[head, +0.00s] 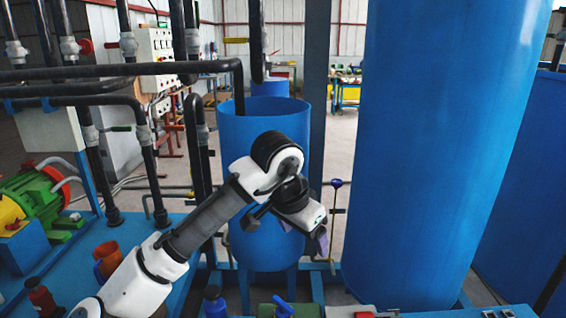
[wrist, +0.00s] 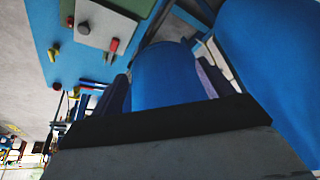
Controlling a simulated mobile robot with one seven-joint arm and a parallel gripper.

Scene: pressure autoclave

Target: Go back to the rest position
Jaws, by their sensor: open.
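My gripper (head: 317,240) is at the end of my raised white and grey arm, in the middle of the head view. It is in front of the open-topped blue tank (head: 265,140) and left of the tall blue cylinder (head: 430,150). In the wrist view my gripper (wrist: 163,85) shows its two fingers apart, with the blue tank (wrist: 165,75) behind the gap. Nothing shows between the fingers. Whether the gripper touches the tank cannot be told; part of the tank is hidden by my arm.
Black pipes (head: 120,72) run at the upper left, one reaching over the open tank. A green motor (head: 35,195) and an orange cup (head: 106,258) are on the blue platform at the left. A blue-handled valve (head: 284,306) is at the bottom. Open floor shows behind the tank.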

